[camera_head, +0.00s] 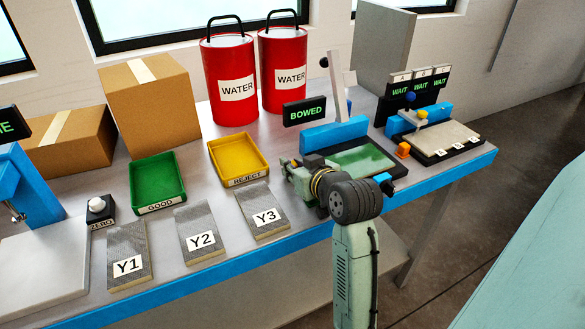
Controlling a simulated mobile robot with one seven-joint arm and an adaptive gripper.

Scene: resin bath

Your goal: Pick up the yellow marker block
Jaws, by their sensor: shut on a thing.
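My gripper (287,168) is over the middle of the bench, between the yellow REJECT tray (265,170) and the green-topped plate (372,160). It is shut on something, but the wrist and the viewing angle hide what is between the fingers. No loose yellow block shows clearly. A small orange block (402,150) sits at the left edge of the right-hand device, apart from my gripper. A small yellow piece (422,114) shows on that device; I cannot tell whether it is loose or part of it.
Panels Y1 (128,245), Y2 (203,225) and Y3 (250,200) lie along the front. Behind are a green GOOD tray (142,205), cardboard boxes (165,110) and red WATER cans (228,60). A BOWED display (304,110) stands by the blue press (333,133).

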